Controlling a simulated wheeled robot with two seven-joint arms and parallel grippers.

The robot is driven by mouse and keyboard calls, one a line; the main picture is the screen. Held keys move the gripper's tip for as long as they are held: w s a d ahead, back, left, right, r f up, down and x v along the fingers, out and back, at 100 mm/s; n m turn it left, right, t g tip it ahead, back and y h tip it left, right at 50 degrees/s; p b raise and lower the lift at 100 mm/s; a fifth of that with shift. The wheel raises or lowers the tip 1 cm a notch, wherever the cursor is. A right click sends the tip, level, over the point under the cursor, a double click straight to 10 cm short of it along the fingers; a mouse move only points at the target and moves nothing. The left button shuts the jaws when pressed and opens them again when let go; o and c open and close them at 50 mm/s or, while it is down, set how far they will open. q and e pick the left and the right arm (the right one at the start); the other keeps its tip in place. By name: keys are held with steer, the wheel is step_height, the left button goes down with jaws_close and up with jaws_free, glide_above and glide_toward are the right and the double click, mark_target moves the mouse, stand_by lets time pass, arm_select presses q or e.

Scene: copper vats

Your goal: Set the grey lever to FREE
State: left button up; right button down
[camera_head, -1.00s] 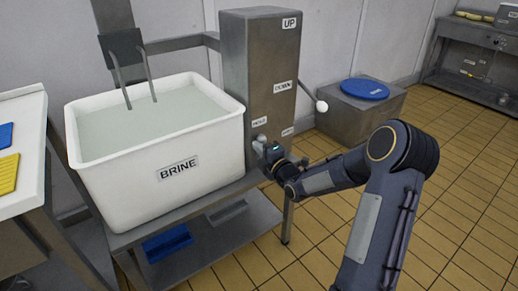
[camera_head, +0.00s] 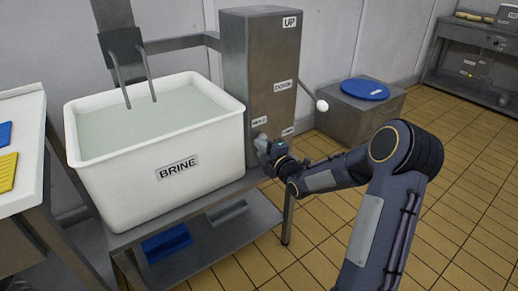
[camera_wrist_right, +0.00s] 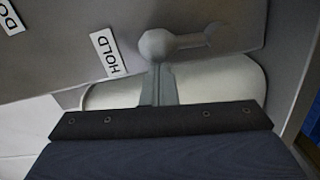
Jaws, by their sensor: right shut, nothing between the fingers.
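The grey lever with a round knob (camera_wrist_right: 157,44) shows in the right wrist view, its arm running right to a hooked end. The knob is close to the HOLD label (camera_wrist_right: 108,52). My right gripper (camera_wrist_right: 159,82) is shut and empty, its fingertips right at the knob's lower side; I cannot tell if they touch. In the head view my right gripper (camera_head: 262,143) is at the lower front of the steel column (camera_head: 262,70), below the HOLD label (camera_head: 259,121), and largely hides the lever. A second small label (camera_head: 287,131) is too small to read. My left gripper is out of view.
Another lever with a white ball (camera_head: 322,105) sticks out right of the column, near the UP and DOWN labels. The white BRINE vat (camera_head: 165,150) stands left on a steel stand. A steel box with a blue lid (camera_head: 364,89) is behind. Floor at right is clear.

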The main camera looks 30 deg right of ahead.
mark_target(266, 140)
steer(key=d+m, duration=0.1)
steer(key=m, duration=0.1)
steer(key=d+m+b, duration=0.1)
steer(key=d+m, duration=0.1)
steer(key=shift+w+r, duration=0.1)
steer(key=shift+r, duration=0.05)
steer(key=d+m, duration=0.1)
steer(key=m, duration=0.2)
steer(key=d+m+p, duration=0.1)
steer(key=shift+w+d+f+m, duration=0.1)
steer(key=shift+d+f+m, duration=0.2)
steer(key=shift+f+m, duration=0.1)
steer(key=m, duration=0.1)
steer(key=d+f+m, duration=0.1)
steer(key=shift+d+m+g, duration=0.2)
steer(key=shift+m+g, duration=0.1)
steer(key=shift+w+d+f, duration=0.1)
steer(key=shift+d+f, duration=0.1)
steer(key=shift+f, duration=0.05)
